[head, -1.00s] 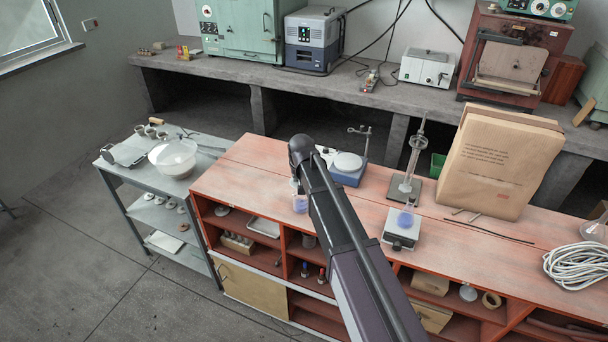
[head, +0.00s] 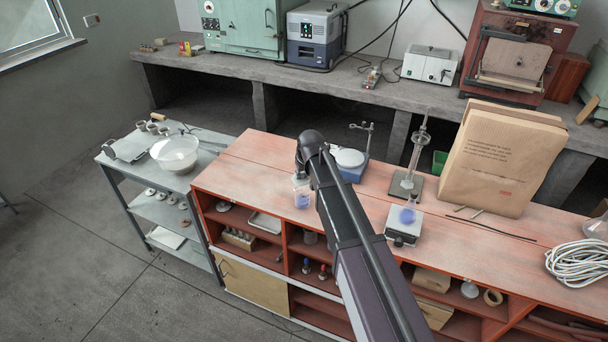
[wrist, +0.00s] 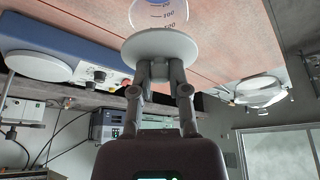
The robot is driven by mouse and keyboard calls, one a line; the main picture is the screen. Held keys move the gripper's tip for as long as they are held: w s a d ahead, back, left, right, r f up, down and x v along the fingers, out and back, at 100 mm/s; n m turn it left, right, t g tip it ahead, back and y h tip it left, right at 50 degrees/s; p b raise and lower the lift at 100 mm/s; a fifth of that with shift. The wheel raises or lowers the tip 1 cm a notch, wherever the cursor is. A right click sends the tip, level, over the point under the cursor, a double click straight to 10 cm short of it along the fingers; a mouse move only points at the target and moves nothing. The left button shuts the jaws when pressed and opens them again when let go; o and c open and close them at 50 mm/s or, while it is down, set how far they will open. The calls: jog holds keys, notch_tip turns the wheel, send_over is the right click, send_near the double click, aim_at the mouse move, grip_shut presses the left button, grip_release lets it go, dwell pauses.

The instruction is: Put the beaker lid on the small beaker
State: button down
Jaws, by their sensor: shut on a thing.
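In the wrist view, my gripper (wrist: 160,72) is shut on the beaker lid (wrist: 160,46), a pale round disc. A clear beaker (wrist: 160,14) with printed graduation marks and blue contents lies just beyond the lid, which covers part of it. I cannot tell whether lid and beaker touch. In the head view, the beaker (head: 302,199) stands on the red bench top near its left part, below the end of my arm. My arm hides the gripper there.
A blue stirrer with a white round plate (head: 349,158) stands close behind and right of the beaker. Further right are a flask on a small white device (head: 404,231), a glass column on a stand (head: 411,165) and a large brown package (head: 500,160). A grey trolley (head: 205,158) stands left.

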aim_at(303, 179)
jog(key=shift+f, duration=0.1)
dwell(0.4)
jog(key=shift+f+b, duration=1.5)
jog(key=shift+b, duration=0.1)
jog(key=shift+f+b, duration=0.45)
dwell(0.4)
jog(key=c, duration=0.5)
grip_release()
jog(key=shift+c, duration=0.2)
jog(key=o, duration=0.4)
jog(key=shift+r, duration=0.15)
